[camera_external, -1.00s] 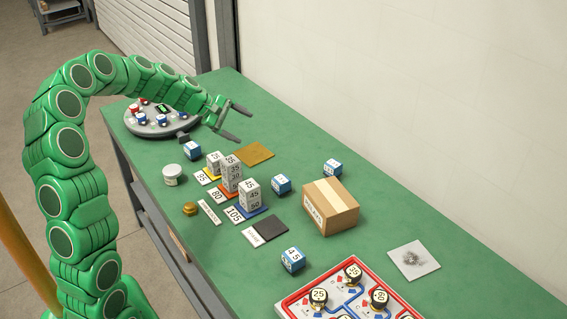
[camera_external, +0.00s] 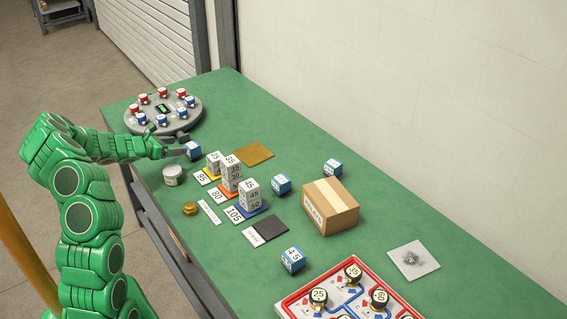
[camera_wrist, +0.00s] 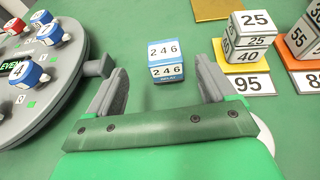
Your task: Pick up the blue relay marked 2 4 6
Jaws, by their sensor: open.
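The blue relay marked 2 4 6 (camera_wrist: 166,61) stands upright on the green table in the wrist view, just beyond and between my fingertips. My gripper (camera_wrist: 160,75) is open and empty, with one finger on each side of the gap. In the external view the relay (camera_external: 193,150) is at the tip of my gripper (camera_external: 182,146), right of the round grey dial station. Part of the relay's near side may be hidden by the gripper there; I cannot tell whether they touch.
The round station (camera_external: 190,120) with red and blue relays lies close to my left finger. Stacked weight blocks (camera_external: 231,173) on coloured pads stand to the right, with a white jar (camera_external: 172,175) in front. A cardboard box (camera_external: 327,207) and other blue relays (camera_external: 281,184) are farther right.

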